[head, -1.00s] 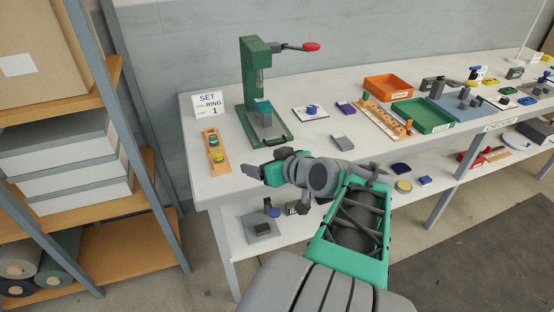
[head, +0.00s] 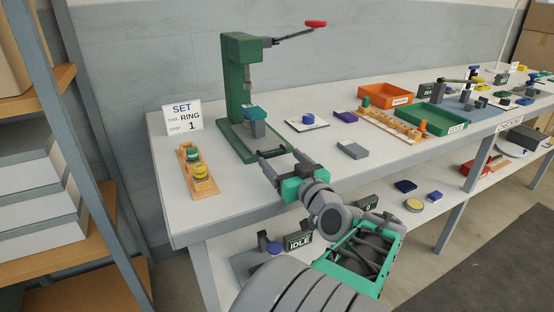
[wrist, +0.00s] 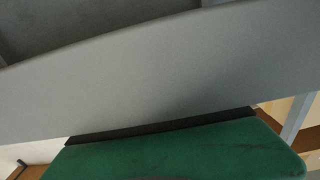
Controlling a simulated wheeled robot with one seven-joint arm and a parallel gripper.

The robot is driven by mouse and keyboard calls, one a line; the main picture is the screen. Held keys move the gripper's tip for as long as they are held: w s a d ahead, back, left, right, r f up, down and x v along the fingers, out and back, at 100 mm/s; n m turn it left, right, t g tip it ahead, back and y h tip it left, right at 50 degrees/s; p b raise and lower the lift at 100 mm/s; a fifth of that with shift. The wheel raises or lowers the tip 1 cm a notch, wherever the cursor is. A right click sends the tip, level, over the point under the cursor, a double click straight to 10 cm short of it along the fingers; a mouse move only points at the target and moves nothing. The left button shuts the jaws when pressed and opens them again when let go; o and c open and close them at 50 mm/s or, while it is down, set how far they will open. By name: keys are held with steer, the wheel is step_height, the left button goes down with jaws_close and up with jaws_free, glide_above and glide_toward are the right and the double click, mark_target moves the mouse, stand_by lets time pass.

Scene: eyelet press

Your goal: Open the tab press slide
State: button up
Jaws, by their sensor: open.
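The green press (head: 237,95) stands on the bench with a red-tipped lever (head: 315,24) reaching up to the right. On its green base plate (head: 236,149) sits a grey block with a teal top (head: 256,120), under the ram; I take this to be the slide area, but cannot tell how far the slide is out. My gripper (head: 282,160) is open and empty, just in front of the base plate's near right side. Whether a finger touches it cannot be told. The wrist view shows a grey surface and a dark green part (wrist: 180,152) with a black edge, too close to identify.
A wooden rack (head: 197,172) with green and yellow pieces lies left of the press, by a SET RING sign (head: 183,115). To the right are a blue knob on a white plate (head: 307,121), a grey block (head: 352,150), a wooden pegged strip and orange (head: 385,95) and green trays.

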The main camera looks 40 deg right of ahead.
steer(key=shift+x, duration=1.15)
jaws_close()
steer(key=shift+s, duration=0.1)
